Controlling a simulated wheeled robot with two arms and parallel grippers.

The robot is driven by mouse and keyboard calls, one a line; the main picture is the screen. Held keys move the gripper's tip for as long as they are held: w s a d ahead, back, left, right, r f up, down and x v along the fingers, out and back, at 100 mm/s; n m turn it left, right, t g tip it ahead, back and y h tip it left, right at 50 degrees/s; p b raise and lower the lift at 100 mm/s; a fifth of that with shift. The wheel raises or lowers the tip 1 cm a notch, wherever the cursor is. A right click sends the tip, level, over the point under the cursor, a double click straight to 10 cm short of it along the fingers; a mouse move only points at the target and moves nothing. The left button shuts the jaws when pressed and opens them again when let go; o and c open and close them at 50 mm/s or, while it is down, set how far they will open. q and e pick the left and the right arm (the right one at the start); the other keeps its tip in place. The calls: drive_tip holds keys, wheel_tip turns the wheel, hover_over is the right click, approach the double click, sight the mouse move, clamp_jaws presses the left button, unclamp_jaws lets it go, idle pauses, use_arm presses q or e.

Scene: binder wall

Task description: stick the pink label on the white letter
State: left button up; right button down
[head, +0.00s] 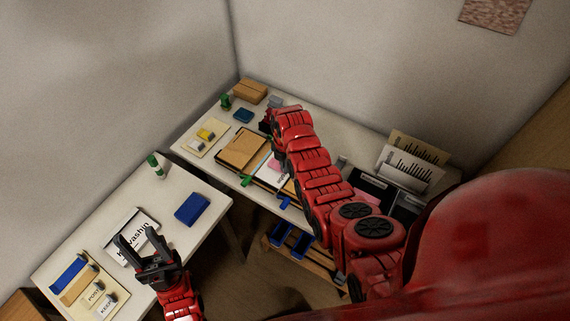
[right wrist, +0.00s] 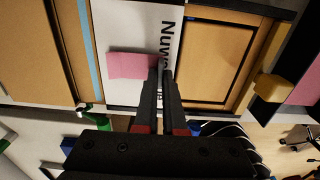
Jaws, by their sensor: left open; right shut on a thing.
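The white letter (right wrist: 120,30), with black text at its right side, lies between tan pieces in the right wrist view. In the head view, part of the letter (head: 266,174) shows beside my right arm. The pink label (right wrist: 130,65) is over the letter, left of my right gripper's fingertips (right wrist: 161,78). The fingers are shut on its right end. I cannot tell whether the label touches the letter. In the head view the pink label (head: 274,165) also shows. My left gripper (head: 138,245) is open and empty over a white name card (head: 133,236) on the near-left table.
A tan folder (head: 242,149) lies left of the letter on the far table. Black trays (head: 372,188) and upright barcode cards (head: 410,166) stand to the right. A blue box (head: 192,209) and a green-capped bottle (head: 156,167) are on the left table. Walls close the back.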

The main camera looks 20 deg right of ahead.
drive_tip(key=shift+f, duration=0.2)
idle(0.5)
drive_tip(key=c, duration=0.9)
unclamp_jaws()
drive_tip(key=shift+w+r+b, duration=0.1)
drive_tip(key=shift+r+b, duration=0.3)
drive_tip(key=shift+r, duration=0.1)
wheel_tip(320, 180, up, 4)
drive_tip(key=shift+f+b, duration=0.1)
drive_tip(key=shift+b, duration=0.7)
wheel_tip(320, 180, up, 4)
drive_tip(key=shift+r+p, duration=0.25)
drive_tip(key=shift+p, duration=0.6)
wheel_tip(320, 180, up, 8)
drive_tip(key=p, duration=0.8)
